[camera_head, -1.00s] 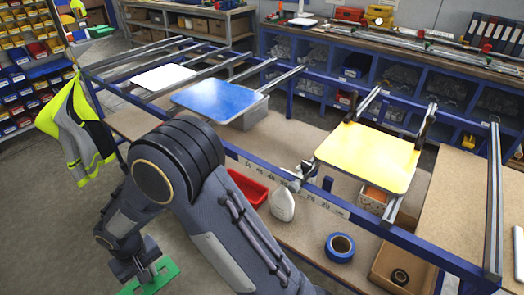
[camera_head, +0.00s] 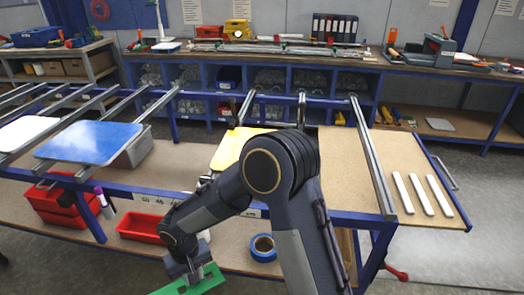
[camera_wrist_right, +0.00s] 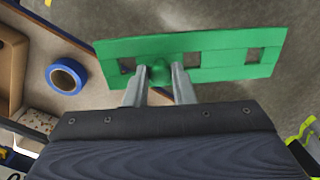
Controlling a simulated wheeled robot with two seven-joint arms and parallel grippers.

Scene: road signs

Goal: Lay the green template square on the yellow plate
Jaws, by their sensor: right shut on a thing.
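The green template square (camera_head: 208,282) is a flat green strip with square cut-outs and a knob, low in the head view. My right gripper (camera_head: 188,276) is shut on it. In the right wrist view, the two fingers (camera_wrist_right: 159,80) close on the knob of the template (camera_wrist_right: 225,57). The yellow plate (camera_head: 229,148) lies on the rack's rails, above and to the right of the template in the head view. My right arm hides much of the plate. The template is held apart from the plate, below and in front of the rack. My left gripper is not in view.
A blue plate (camera_head: 90,142) and a white plate (camera_head: 27,131) lie left on the rack. A tape roll (camera_head: 263,247) and a red bin (camera_head: 142,228) sit on the lower shelf. White strips (camera_head: 421,194) lie on the right-hand board. Open floor (camera_head: 470,255) is at right.

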